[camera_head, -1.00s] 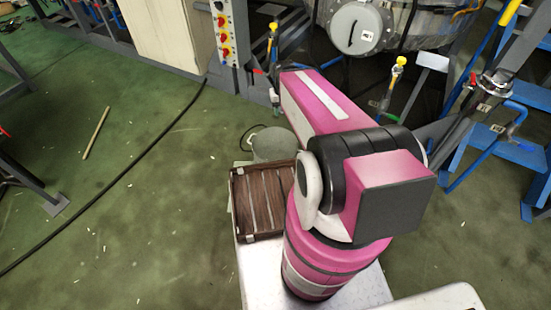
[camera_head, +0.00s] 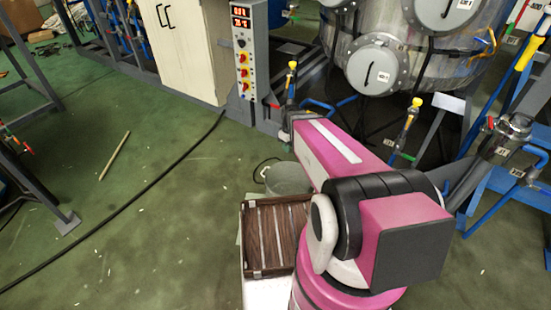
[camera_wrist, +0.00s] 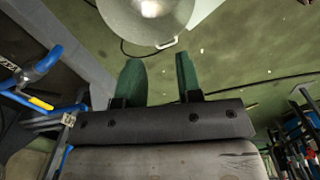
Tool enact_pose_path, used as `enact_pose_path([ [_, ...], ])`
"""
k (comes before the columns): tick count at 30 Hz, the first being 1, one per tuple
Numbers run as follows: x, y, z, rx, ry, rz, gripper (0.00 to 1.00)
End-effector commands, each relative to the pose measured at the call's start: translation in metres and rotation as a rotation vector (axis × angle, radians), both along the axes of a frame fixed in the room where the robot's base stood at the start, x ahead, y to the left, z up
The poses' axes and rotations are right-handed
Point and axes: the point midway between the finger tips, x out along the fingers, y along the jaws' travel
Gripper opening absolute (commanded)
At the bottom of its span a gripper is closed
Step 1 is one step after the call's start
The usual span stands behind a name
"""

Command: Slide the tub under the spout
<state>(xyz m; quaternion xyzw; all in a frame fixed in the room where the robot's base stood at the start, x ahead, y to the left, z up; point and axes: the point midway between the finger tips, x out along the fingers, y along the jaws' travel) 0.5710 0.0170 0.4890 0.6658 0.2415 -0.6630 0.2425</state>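The tub is a grey round bucket (camera_head: 287,178) on the green floor, just beyond a slatted brown tray, and my arm partly hides it in the head view. In the wrist view the tub (camera_wrist: 145,18) is at the top edge, cut off, with a looped handle on its rim. My gripper (camera_wrist: 158,72) shows two green fingers spread apart with nothing between them; the tub is beyond the tips, apart from them. Yellow-handled valves (camera_head: 411,117) stand below the steel vessel (camera_head: 420,60); I cannot tell which outlet is the spout.
The brown tray (camera_head: 247,240) sits beside my arm's base. A control panel (camera_head: 243,60) and blue-grey frames (camera_head: 490,200) stand around the vessel. A black cable (camera_head: 150,190) and a stick (camera_head: 114,156) lie on the otherwise open floor at left.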

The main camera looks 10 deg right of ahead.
Motion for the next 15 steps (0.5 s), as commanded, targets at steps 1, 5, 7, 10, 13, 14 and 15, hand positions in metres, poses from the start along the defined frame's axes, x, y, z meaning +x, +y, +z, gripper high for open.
enact_pose_path([
  [1,0.017,0.003,-0.015,0.0,0.003,0.075,0.33],
  [5,0.043,0.01,-0.045,-0.001,0.003,0.293,0.33],
  [7,0.056,0.013,-0.061,-0.001,0.003,0.409,0.33],
  [10,0.076,0.018,-0.085,-0.001,0.003,0.575,0.33],
  [13,0.094,0.024,-0.111,-0.001,0.004,0.741,0.33],
  [14,0.099,0.025,-0.118,-0.002,0.004,0.79,0.33],
  [15,0.106,0.027,-0.129,-0.002,0.004,0.857,0.33],
])
